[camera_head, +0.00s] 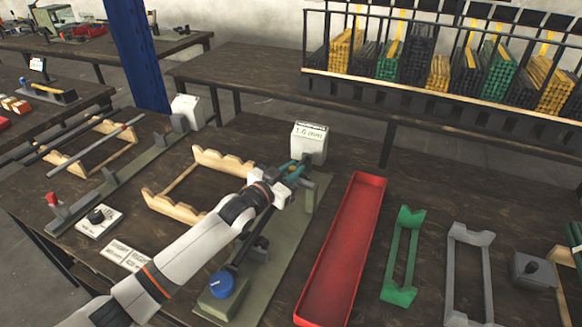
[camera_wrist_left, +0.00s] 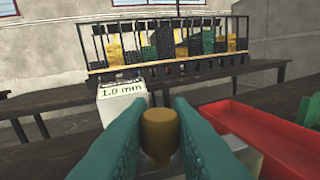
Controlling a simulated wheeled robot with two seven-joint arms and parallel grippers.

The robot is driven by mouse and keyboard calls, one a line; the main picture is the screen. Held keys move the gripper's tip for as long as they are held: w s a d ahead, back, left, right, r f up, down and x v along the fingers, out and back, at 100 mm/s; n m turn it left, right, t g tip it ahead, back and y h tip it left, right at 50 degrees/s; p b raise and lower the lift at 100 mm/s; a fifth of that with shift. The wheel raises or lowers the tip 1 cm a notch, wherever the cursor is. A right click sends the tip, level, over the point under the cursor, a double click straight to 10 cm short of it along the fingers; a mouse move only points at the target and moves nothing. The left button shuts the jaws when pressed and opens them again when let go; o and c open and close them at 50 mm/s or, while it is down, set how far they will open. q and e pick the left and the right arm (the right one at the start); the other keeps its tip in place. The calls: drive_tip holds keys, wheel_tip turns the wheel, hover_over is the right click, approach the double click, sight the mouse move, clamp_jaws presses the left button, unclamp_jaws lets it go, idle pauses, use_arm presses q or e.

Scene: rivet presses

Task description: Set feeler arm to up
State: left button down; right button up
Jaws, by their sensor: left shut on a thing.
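My left gripper (camera_head: 293,168) reaches in over a grey-green fixture (camera_head: 291,236), just in front of a white box marked 1.0 mm (camera_head: 309,143). In the left wrist view its teal fingers (camera_wrist_left: 159,104) are shut on a brass-coloured round knob (camera_wrist_left: 158,134), which stands between them. The knob appears to be the grip of the feeler arm; the arm itself is mostly hidden by my gripper and wrist, so its angle cannot be told. The box also shows in the left wrist view (camera_wrist_left: 123,101), beyond the fingers. My right gripper is not in view.
A blue knob (camera_head: 228,285) sits at the fixture's near end. A long red tray (camera_head: 345,250) lies close on the right, then a green stand (camera_head: 403,255) and a grey stand (camera_head: 468,275). A wooden rack (camera_head: 175,209) stands on the left. Bare table shows between tray and green stand.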

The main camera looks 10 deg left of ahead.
sight(310, 184)
use_arm(q)
drive_tip(key=r+m+p, duration=0.1)
drive_tip(key=p, duration=0.1)
drive_tip(key=d+r+m+y+p, duration=0.1)
drive_tip(key=m+p, duration=0.1)
drive_tip(key=d+r+m+p, duration=0.1)
drive_tip(key=m+p, duration=0.1)
drive_tip(key=p, duration=0.1)
drive_tip(key=shift+s+d+g, duration=0.25)
drive_tip(key=shift+g, duration=0.15)
drive_tip(key=shift+d+m+y+p, duration=0.2)
drive_tip(key=shift+m+y+p, duration=0.25)
drive_tip(key=shift+m, duration=0.15)
drive_tip(key=d+m+p, duration=0.1)
drive_tip(key=d+m+y+p, duration=0.1)
drive_tip(key=shift+s+r+m, duration=0.2)
drive_tip(key=shift+s+m, duration=0.05)
drive_tip(key=shift+m, duration=0.15)
drive_tip(key=shift+s+d+f+m+y+p, duration=0.1)
drive_tip(key=shift+d+m+y+p, duration=0.35)
drive_tip(key=shift+m, duration=0.3)
drive_tip(key=shift+s+d+f+m+y+p, duration=0.1)
drive_tip(key=shift+d+m+y+p, duration=0.1)
drive_tip(key=shift+d+m+p, duration=0.45)
drive_tip(key=shift+a, duration=0.15)
drive_tip(key=c, duration=1.3)
unclamp_jaws()
